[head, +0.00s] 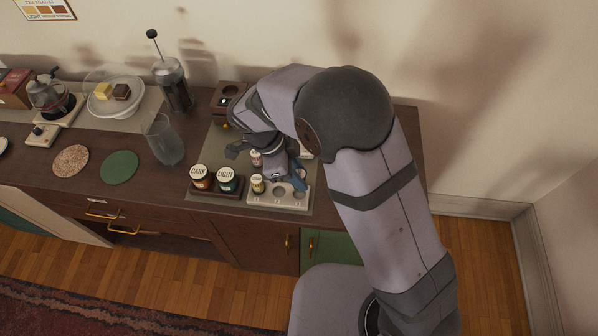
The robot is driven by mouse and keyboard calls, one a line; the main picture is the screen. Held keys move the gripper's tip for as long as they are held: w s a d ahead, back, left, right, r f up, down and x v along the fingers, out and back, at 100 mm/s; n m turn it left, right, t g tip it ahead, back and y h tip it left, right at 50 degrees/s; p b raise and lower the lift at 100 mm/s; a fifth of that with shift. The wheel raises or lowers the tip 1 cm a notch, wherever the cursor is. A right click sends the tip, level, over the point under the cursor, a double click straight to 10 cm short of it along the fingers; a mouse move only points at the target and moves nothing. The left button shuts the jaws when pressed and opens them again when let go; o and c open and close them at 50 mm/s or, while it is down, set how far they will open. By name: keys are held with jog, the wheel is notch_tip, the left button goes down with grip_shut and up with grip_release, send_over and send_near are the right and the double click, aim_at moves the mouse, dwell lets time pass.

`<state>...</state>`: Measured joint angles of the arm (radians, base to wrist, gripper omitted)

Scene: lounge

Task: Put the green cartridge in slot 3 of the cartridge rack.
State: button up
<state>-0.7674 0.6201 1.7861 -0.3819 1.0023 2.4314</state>
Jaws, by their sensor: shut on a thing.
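The cream cartridge rack (262,198) lies near the counter's front edge, with its slots in a row. A cartridge with a pale top (257,184) stands in its leftmost slot. The middle and right slots look empty, though my gripper partly covers them. My gripper (298,181), with blue fingers, is just above the rack's right half. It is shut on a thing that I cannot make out. I cannot pick out the green cartridge; my wrist and gripper hide much of this area. A cartridge with a reddish band (256,158) stands behind the rack, partly hidden by my wrist.
The DARK jar (201,178) and LIGHT jar (228,180) stand just left of the rack. A glass vase (163,142), a French press (174,86) and a dark wooden box (229,97) stand farther back. A green coaster (119,167) lies to the left.

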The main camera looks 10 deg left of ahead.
jog(key=shift+f+b, duration=1)
jog(key=shift+f, duration=0.4)
jog(key=shift+f+b, duration=1)
jog(key=shift+b, duration=0.1)
jog(key=o, duration=1.1)
jog(key=shift+r, duration=0.1)
jog(key=shift+p+v, duration=2.25)
jog(key=shift+v, duration=1.45)
